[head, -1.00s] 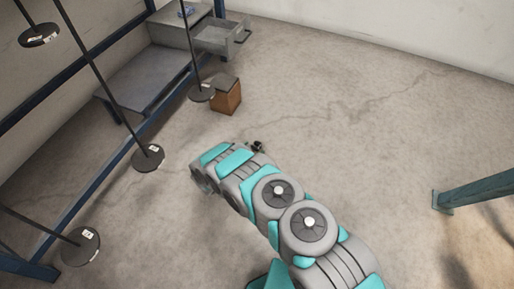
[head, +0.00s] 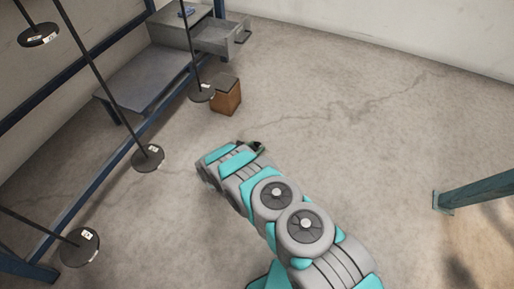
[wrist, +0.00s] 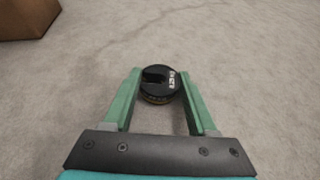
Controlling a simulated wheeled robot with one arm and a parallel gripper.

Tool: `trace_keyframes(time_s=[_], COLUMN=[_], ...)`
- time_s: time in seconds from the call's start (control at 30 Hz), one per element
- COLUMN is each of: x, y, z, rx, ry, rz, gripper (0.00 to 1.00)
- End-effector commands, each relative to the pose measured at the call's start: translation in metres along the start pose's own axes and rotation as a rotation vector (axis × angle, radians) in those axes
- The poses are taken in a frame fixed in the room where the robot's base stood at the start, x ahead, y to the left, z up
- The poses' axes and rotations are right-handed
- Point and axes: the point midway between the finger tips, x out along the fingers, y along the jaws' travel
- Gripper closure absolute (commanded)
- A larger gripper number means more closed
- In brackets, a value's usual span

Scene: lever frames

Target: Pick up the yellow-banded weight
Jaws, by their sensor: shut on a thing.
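The yellow-banded weight (wrist: 160,86) is a small black round weight with a white printed label and a dark raised handle on top. A thin yellow band shows along its near lower edge in the wrist view. My gripper (wrist: 160,73) has its two green fingers on either side of the weight, shut on it. In the head view my gripper (head: 256,147) shows only as a small dark and green bit past the end of my arm, and most of it is hidden. I cannot tell whether the weight touches the floor.
A brown box (head: 226,97) stands on the floor beyond my gripper. Behind it are a grey bench (head: 145,82) and an open drawer (head: 222,38). Several dark discs on rods (head: 148,158) line the left side. A blue-green post (head: 475,192) stands at right. Open floor lies between.

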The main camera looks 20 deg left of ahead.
Motion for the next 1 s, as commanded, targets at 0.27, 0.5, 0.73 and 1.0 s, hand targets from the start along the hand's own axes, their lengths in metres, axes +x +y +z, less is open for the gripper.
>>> trace_keyframes(time_s=[0.27, 0.5, 0.73, 1.0], x=[0.000, 0.000, -0.003, -0.017], y=[0.000, 0.000, 0.000, -0.005], z=[0.000, 0.000, 0.007, 0.035], rx=[0.000, 0.000, 0.000, -0.001], ry=[0.000, 0.000, 0.001, 0.000], rz=[-0.001, -0.001, -0.001, -0.001], gripper=[0.94, 1.00, 1.00, 1.00])
